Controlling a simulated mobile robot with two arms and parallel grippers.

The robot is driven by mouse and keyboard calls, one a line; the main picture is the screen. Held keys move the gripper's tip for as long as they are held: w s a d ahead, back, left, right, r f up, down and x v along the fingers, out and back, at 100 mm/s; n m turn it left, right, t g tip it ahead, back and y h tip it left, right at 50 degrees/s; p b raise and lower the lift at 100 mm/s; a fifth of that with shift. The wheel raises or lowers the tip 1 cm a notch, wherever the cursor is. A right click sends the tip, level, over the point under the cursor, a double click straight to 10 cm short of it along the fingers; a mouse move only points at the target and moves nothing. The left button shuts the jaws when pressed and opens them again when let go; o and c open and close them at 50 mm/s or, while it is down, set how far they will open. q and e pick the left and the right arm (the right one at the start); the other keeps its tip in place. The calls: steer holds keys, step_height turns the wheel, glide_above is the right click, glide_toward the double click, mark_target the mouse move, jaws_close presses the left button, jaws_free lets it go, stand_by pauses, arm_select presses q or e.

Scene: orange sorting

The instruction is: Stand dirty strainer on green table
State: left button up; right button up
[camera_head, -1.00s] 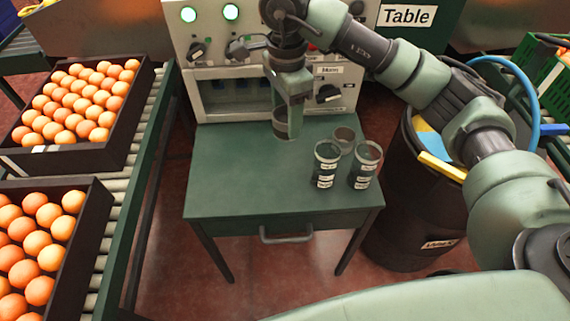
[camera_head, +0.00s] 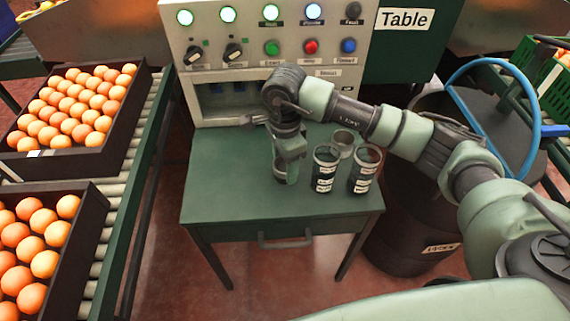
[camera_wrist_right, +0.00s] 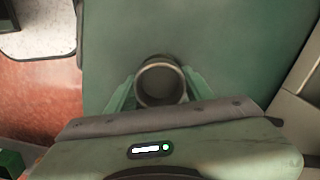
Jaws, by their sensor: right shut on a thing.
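The green table (camera_head: 225,185) stands in the middle of the head view. My right gripper (camera_head: 289,168) is over its top, shut on a dark round strainer (camera_head: 279,174). In the right wrist view the strainer (camera_wrist_right: 160,82) shows its open round rim between the two green fingers of the gripper (camera_wrist_right: 160,94). The strainer looks upright, low at the table top; whether its base touches cannot be told. Right of it stand two labelled dark cups (camera_head: 325,172) and (camera_head: 363,172), with a third cup (camera_head: 344,139) behind them. My left gripper is out of view.
A control panel (camera_head: 292,30) with lit buttons and knobs stands behind the table. A dark bin (camera_head: 408,235) is at the right, with a blue hoop (camera_head: 520,82) above. Crates of oranges (camera_head: 122,140) sit on a conveyor at the left. The table's left half is clear.

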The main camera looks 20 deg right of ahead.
steer(key=o, duration=1.4)
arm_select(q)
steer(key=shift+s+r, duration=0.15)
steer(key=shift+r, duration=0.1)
arm_select(e)
steer(key=shift+r, duration=0.15)
arm_select(q)
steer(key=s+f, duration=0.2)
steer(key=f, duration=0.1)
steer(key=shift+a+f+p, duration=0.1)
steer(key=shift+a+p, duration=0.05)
steer(key=shift+p, duration=0.25)
arm_select(e)
step_height(320, 180, up, 12)
steer(key=shift+f, duration=0.1)
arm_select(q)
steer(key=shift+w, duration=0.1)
